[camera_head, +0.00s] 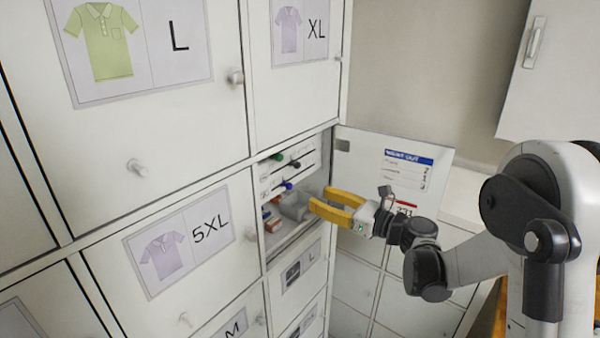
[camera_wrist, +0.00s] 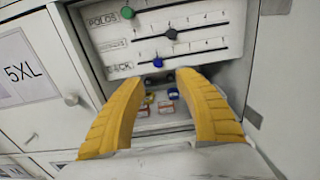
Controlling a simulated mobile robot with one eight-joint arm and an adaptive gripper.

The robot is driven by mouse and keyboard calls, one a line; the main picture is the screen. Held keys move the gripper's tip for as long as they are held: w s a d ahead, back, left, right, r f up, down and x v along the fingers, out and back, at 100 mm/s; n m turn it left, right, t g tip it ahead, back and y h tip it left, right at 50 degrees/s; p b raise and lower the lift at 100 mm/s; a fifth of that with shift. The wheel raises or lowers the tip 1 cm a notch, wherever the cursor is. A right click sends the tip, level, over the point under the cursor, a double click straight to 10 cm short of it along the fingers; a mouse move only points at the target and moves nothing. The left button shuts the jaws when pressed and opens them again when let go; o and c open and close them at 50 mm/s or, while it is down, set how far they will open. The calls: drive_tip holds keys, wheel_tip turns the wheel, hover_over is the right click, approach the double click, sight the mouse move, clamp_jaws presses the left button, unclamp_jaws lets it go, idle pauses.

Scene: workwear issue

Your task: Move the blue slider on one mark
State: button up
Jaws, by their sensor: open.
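The blue slider (camera_wrist: 158,62) is a round knob on the lowest track of a white panel (camera_wrist: 112,56) inside an open locker compartment. It sits toward the left of its track; I cannot read which mark it is at. In the head view the blue slider (camera_head: 287,186) shows left of my gripper. My gripper (camera_head: 320,197) has yellow fingers, open and empty, in front of the compartment. In the wrist view the fingertips (camera_wrist: 158,76) stand apart, with the blue knob beyond and slightly above the gap. Contact is not visible.
A green slider (camera_wrist: 128,12) and a dark grey slider (camera_wrist: 171,34) sit on the tracks above. Several small coloured boxes (camera_wrist: 167,106) lie on the compartment floor below. The open door (camera_head: 393,160) stands to the right, behind my gripper. Closed lockers (camera_head: 180,240) flank the left.

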sight(291, 187)
drive_tip(key=x, duration=1)
drive_tip(key=shift+w+a, duration=0.1)
drive_tip(key=shift+a, duration=0.3)
clamp_jaws()
